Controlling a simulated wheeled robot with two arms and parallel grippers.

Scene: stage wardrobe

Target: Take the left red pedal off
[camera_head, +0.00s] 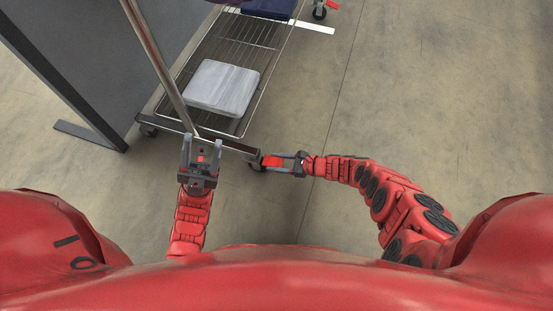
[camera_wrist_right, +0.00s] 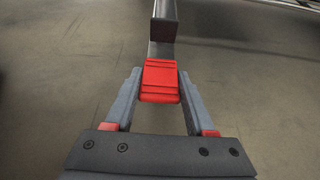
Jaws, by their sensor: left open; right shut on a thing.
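A red pedal (camera_head: 272,161) sits at the near right corner of the wheeled rack (camera_head: 240,147), beside a caster. My right gripper (camera_head: 284,161) is shut on this pedal. In the right wrist view the ribbed red pedal (camera_wrist_right: 160,82) lies between the two grey fingers, its far end against a grey metal bar (camera_wrist_right: 164,28). My left gripper (camera_head: 202,141) is open, with its fingers pointing at the rack's near edge by the foot of the pole. A small red patch shows between its fingers; I cannot tell whether it is a pedal or part of the gripper.
The rack's wire shelf holds a grey folded item (camera_head: 222,88) and a dark blue one (camera_head: 268,8). A metal pole (camera_head: 160,65) rises from its near edge. A dark panel (camera_head: 95,60) stands at the left. The floor (camera_head: 440,100) at the right is clear.

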